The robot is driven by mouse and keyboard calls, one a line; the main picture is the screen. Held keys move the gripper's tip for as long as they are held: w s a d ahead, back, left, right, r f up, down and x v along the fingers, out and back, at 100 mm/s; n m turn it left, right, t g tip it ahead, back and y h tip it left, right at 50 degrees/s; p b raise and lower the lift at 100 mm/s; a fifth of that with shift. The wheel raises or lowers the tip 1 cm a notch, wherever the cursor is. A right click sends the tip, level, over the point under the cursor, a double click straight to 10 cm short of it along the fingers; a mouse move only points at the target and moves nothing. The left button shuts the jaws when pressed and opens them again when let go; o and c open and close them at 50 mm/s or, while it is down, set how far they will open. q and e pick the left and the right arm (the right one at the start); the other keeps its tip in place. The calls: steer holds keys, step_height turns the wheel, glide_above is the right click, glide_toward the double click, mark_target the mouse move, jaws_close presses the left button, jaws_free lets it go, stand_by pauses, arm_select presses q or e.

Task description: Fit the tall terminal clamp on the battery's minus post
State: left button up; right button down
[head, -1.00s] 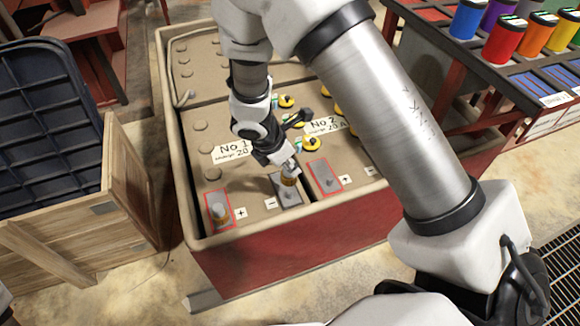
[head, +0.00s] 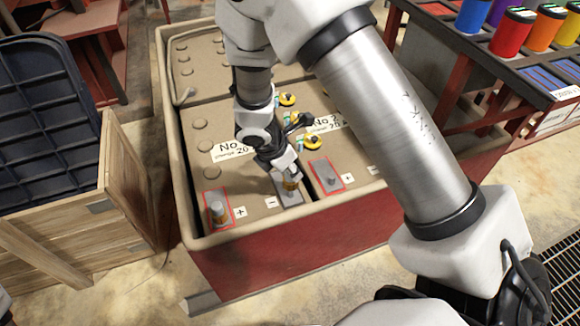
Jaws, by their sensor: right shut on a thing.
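The battery (head: 258,212) marked No 1 sits in a red-sided box with a tan rim. Its minus post area is a grey plate (head: 297,199) beside the "−" label (head: 271,203). My right gripper (head: 289,174) points down over that plate, shut on the tall terminal clamp (head: 290,184), a small brass-coloured piece. The clamp is at the post; I cannot tell whether it is seated around it, as the gripper hides the top. My left gripper is not in view.
A second battery, No 2, lies to the right with a bare grey post (head: 330,177). Yellow caps (head: 312,142) stand behind the gripper. A wooden crate (head: 130,200) is at the left; a rack with coloured cans (head: 511,33) is at the right.

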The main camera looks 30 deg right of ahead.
mark_target(290, 181)
steer(key=shift+f+b, duration=1.65)
steer(key=shift+f, duration=0.65)
steer(key=c, duration=0.8)
jaws_free()
steer(key=v, duration=0.7)
steer(key=shift+a+r, duration=0.15)
steer(key=shift+r, duration=0.15)
